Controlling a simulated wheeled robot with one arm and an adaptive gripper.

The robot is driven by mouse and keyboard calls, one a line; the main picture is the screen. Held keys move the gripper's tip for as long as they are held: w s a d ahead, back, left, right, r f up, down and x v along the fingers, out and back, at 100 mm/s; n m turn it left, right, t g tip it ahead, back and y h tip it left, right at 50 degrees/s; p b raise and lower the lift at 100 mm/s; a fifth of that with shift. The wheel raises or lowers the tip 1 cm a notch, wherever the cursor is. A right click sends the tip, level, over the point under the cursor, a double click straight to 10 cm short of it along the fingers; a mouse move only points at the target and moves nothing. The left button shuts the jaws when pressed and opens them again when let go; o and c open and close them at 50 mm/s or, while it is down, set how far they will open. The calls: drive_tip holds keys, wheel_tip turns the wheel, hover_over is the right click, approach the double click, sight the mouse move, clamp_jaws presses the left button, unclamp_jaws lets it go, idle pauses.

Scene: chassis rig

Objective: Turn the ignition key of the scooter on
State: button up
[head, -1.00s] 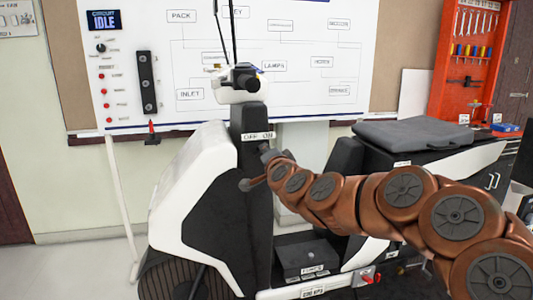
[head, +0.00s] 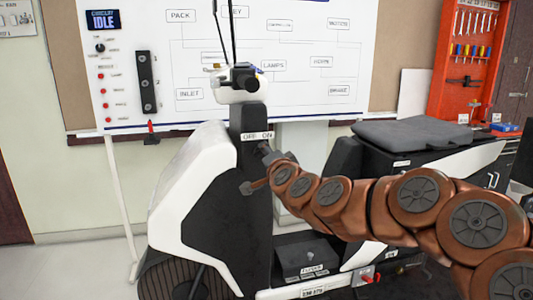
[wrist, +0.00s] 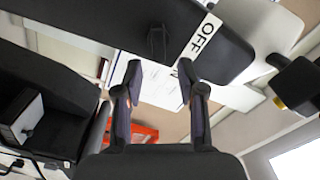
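The white and black scooter (head: 190,190) stands in the middle of the head view. Its dark column carries a white OFF/ON label (head: 257,136). In the wrist view the OFF part of the label (wrist: 202,36) is tilted. A dark key-like piece (wrist: 157,43) sticks out beside it, which looks like the ignition key. My gripper (wrist: 159,74) is open, its two fingers apart, with nothing between them. The key lies ahead of the gap, apart from the fingertips. In the head view my gripper (head: 259,172) is at the column just below the label. The key cannot be made out there.
The dark seat (head: 410,135) is on the right. A black box (head: 308,258) sits low beneath my arm. A red tool rack (head: 466,60) stands at the back right.

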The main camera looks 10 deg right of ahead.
drive_tip(key=s, duration=1)
drive_tip(key=shift+w+f, duration=0.1)
drive_tip(key=shift+a, duration=0.1)
drive_tip(key=s+a+f+n+g+y, duration=0.5)
drive_tip(key=s+a+f+n+g, duration=0.3)
drive_tip(key=a+f, duration=0.4)
drive_tip(key=s+d+f+n+g+h, duration=0.25)
drive_tip(key=s+f+g, duration=0.35)
drive_tip(key=s, duration=0.5)
drive_tip(key=s+d+f+n+g+h, duration=0.1)
drive_tip(key=s+d+f+n+g, duration=0.2)
drive_tip(key=s+f, duration=0.65)
drive_tip(key=s+d+r+m+g+h, duration=0.1)
drive_tip(key=s+d+g, duration=0.15)
drive_tip(key=s, duration=0.35)
drive_tip(key=s+d+r+g+h, duration=0.1)
drive_tip(key=s+d+r, duration=0.15)
drive_tip(key=s, duration=0.35)
drive_tip(key=s+p+v, duration=0.2)
drive_tip(key=p+v, duration=0.7)
drive_tip(key=p, duration=0.1)
drive_tip(key=s+r+p+v, duration=0.1)
drive_tip(key=s+p+v, duration=0.1)
drive_tip(key=p+v, duration=0.8)
drive_tip(key=shift+s+d+t, duration=0.3)
drive_tip(key=shift+d+t, duration=0.05)
drive_tip(key=shift+d, duration=0.1)
